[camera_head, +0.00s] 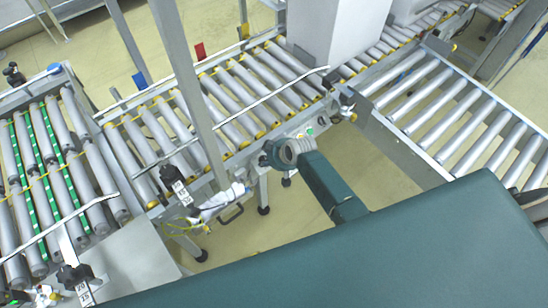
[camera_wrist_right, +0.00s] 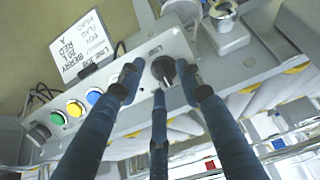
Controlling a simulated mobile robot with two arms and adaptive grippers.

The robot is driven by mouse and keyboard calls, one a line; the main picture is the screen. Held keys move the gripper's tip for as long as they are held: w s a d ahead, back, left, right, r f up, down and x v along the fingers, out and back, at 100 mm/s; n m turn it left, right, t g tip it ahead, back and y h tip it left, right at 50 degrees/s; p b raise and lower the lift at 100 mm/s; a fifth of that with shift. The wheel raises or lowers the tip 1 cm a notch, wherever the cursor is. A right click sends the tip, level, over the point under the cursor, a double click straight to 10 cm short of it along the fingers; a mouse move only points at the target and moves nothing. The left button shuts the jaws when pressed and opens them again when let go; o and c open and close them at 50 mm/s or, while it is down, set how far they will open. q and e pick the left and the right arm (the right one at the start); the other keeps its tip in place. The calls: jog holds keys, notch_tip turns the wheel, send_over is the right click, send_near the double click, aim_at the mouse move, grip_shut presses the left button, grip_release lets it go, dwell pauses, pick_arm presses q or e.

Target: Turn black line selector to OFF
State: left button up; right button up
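The black line selector (camera_wrist_right: 163,69) is a round dark knob at the right end of a grey control panel (camera_wrist_right: 182,48) in the right wrist view. A small label, seemingly starting "LINE", is beside it. My right gripper (camera_wrist_right: 160,82) has its three blue-grey fingers spread around the knob. One fingertip is left of it, one right and close to it, and one below. I cannot tell whether any finger touches it. In the head view my right gripper (camera_head: 272,153) is beside the conveyor frame, and the selector cannot be made out.
Green (camera_wrist_right: 57,118), yellow (camera_wrist_right: 75,107) and blue (camera_wrist_right: 94,97) buttons sit along the panel left of the selector. A roller conveyor (camera_head: 235,90) runs behind my right gripper.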

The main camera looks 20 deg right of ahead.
jog(key=v, duration=1.1)
jog(key=shift+s, duration=0.15)
jog(key=shift+r, duration=0.1)
jog(key=s+d+f+m+g+h, duration=0.1)
jog(key=s+d+f+g, duration=0.1)
jog(key=s+f, duration=1.25)
jog(key=s+d+f+m+g+h, duration=0.1)
jog(key=s+d+f+g, duration=0.1)
jog(key=s+f, duration=1.55)
jog(key=s, duration=0.5)
jog(key=s+f+g, duration=0.1)
jog(key=s+f, duration=0.2)
jog(key=s, duration=0.4)
jog(key=shift+s+d, duration=0.25)
jog(key=shift+s, duration=0.15)
